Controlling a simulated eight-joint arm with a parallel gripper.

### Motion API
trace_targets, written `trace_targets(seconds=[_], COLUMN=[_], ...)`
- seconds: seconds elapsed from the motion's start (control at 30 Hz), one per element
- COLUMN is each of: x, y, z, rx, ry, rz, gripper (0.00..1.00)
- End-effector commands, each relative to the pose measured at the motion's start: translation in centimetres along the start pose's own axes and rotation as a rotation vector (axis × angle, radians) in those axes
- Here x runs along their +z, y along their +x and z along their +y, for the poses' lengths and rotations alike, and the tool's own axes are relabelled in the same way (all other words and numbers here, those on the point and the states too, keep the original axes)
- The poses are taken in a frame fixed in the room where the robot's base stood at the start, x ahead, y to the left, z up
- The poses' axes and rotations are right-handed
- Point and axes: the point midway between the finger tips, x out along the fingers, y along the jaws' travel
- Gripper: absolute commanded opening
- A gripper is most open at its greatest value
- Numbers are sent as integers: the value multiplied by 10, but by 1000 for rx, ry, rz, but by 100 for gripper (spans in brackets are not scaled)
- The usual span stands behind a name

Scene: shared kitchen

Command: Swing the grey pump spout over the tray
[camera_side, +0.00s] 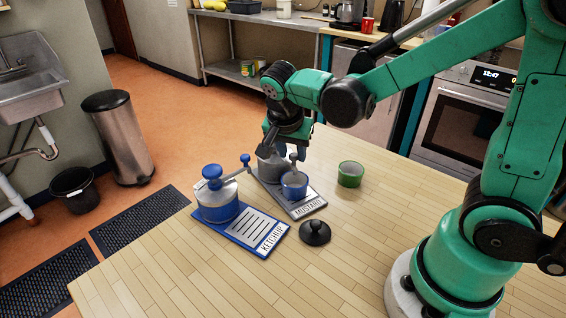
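The grey pump (268,170) stands at the back of the grey tray (307,207) labelled MUSTARD. My gripper (285,150) is low over the pump, pointing down, and hides the pump's top. A thin grey spout with a ball end (293,157) shows just below and right of the gripper, near the blue cup's back rim. Whether my fingers touch the pump or spout, and how far apart they are, I cannot make out. A blue cup (294,188) stands on the grey tray in front of the pump.
A blue pump (217,200) stands on a blue tray (236,240) labelled KETCHUP at left, its spout (244,160) reaching right. A green cup (350,174) and a black knobbed lid (315,234) lie right of the grey tray. The table's front is clear.

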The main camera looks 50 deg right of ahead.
Motion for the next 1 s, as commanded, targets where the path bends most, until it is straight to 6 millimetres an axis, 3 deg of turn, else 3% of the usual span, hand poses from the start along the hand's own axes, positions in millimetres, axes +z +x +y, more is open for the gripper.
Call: trace_targets(seconds=[0.07,0.43,0.8,1.0], x=[0,-1,0,0], y=[0,-4,-48,-56], z=[0,0,0,0], rx=[0,2,2,2], ry=[-1,-2,-2,-1], rz=[1,3,2,2], gripper=[56,56,56,56])
